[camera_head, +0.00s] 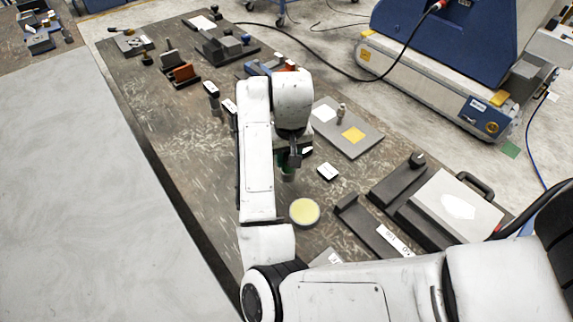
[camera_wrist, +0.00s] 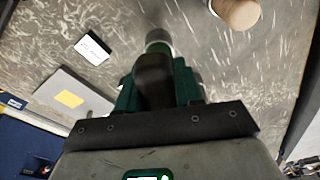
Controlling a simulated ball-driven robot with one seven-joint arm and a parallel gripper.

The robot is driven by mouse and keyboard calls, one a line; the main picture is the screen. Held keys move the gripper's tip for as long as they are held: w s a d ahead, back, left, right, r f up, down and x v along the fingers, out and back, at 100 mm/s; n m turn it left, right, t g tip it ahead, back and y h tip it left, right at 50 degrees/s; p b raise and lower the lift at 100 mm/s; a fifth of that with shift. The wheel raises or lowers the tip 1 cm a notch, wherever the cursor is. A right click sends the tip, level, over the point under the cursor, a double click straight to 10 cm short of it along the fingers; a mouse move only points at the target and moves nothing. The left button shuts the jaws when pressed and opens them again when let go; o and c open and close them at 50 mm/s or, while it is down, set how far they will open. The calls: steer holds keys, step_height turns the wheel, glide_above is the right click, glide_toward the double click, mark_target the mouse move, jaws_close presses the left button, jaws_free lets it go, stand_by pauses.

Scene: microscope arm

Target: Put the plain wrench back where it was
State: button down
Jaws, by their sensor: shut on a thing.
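My gripper (camera_head: 289,175) hangs over the middle of the workbench, largely hidden by my own arm in the head view. In the wrist view its green fingers (camera_wrist: 160,88) are closed around a dark object with a round grey end (camera_wrist: 158,38). Its shape is foreshortened, so I cannot tell whether it is the plain wrench. No other wrench can be made out clearly. A white label card (camera_head: 327,171) lies on the bench to the right of the gripper; it also shows in the wrist view (camera_wrist: 93,48).
A round yellow-topped piece (camera_head: 304,211) stands nearer me. A grey plate with a yellow square (camera_head: 353,135) lies to the right. A large grey fixture (camera_head: 455,205) stands at the right edge. Several blocks and holders crowd the far end. Bare bench (camera_head: 170,125) shows left of my arm.

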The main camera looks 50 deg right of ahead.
steer(key=shift+w+d+f, duration=0.2)
steer(key=shift+w+f, duration=0.1)
steer(key=shift+f, duration=0.1)
steer(key=shift+w+d+f+p, duration=0.1)
steer(key=shift+f+p, duration=0.2)
steer(key=shift+f, duration=1.4)
steer(key=shift+f, duration=0.1)
steer(key=c, duration=0.7)
jaws_free()
steer(key=shift+c, duration=0.2)
steer(key=r, duration=0.7)
steer(key=s+a+r+p, duration=0.1)
steer(key=r, duration=0.3)
steer(key=shift+r, duration=0.6)
steer(key=shift+s, duration=0.1)
